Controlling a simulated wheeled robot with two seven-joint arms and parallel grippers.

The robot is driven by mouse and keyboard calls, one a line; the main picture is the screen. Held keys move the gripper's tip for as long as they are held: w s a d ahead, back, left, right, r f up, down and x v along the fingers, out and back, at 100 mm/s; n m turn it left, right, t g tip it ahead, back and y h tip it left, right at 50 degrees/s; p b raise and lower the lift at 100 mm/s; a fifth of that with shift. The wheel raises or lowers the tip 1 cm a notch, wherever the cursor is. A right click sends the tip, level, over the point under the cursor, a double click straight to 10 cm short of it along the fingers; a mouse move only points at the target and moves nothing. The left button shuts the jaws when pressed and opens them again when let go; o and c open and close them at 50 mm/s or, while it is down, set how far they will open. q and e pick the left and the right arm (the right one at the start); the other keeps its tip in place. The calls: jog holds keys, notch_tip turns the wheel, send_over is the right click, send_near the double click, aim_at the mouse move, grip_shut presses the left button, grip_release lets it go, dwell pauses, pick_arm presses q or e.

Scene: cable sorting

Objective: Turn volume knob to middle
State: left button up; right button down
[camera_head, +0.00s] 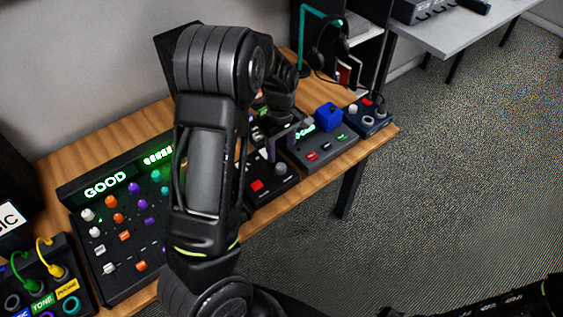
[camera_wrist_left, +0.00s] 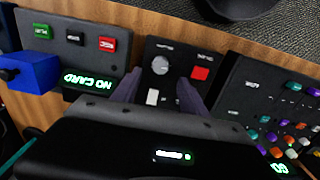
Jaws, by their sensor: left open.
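The volume knob appears to be the round grey knob (camera_wrist_left: 160,65) on a small black panel (camera_wrist_left: 178,52) in the left wrist view. The panel's labels are too small to read. My left gripper (camera_wrist_left: 158,80) is open, with one finger on each side of the knob's line. I cannot tell whether the fingers touch it. In the head view the same panel (camera_head: 276,190) shows its red button, and my left arm hides much of it. My left gripper (camera_head: 280,142) is above the panel's far part there. My right gripper does not show.
A white switch (camera_wrist_left: 152,97) and a red button (camera_wrist_left: 201,73) are close to the fingers. A "NO CARD" box (camera_head: 322,158) with a blue block (camera_head: 328,116) stands to the right. A mixer reading "GOOD" (camera_head: 105,186) and a cable panel (camera_head: 62,296) stand left.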

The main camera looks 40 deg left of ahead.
aim_at(281, 166)
pick_arm(q)
notch_tip(281, 166, down, 7)
jog(key=shift+p, duration=0.45)
jog(key=shift+c, duration=0.2)
grip_shut()
